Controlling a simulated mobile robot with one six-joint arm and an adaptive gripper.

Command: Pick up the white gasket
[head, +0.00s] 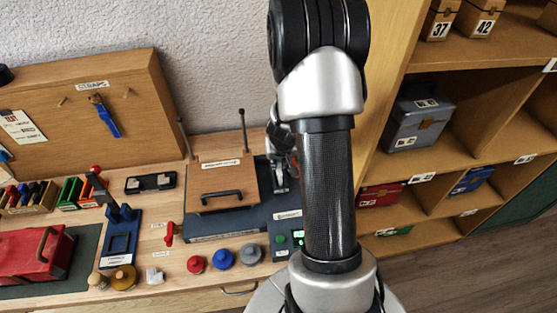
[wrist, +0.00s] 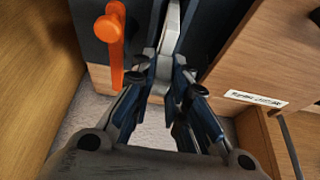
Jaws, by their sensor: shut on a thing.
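No gasket can be told for certain. A small white piece (head: 154,275) lies near the front of the bench in the head view; its kind is too small to tell. My gripper (wrist: 165,72) points down in the wrist view, its fingers close together around a pale grey part (wrist: 168,38). What that part is cannot be told. In the head view my gripper (head: 281,163) is beside the wooden box (head: 222,180) on the dark base, partly hidden by my arm.
An orange handle (wrist: 111,35) stands close left of my fingers in the wrist view. Thin upright rods (head: 244,135) rise at the box. Red, blue and grey round knobs (head: 222,259) stand in front. A black tray (head: 133,187) lies left. A shelf (head: 440,158) stands right.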

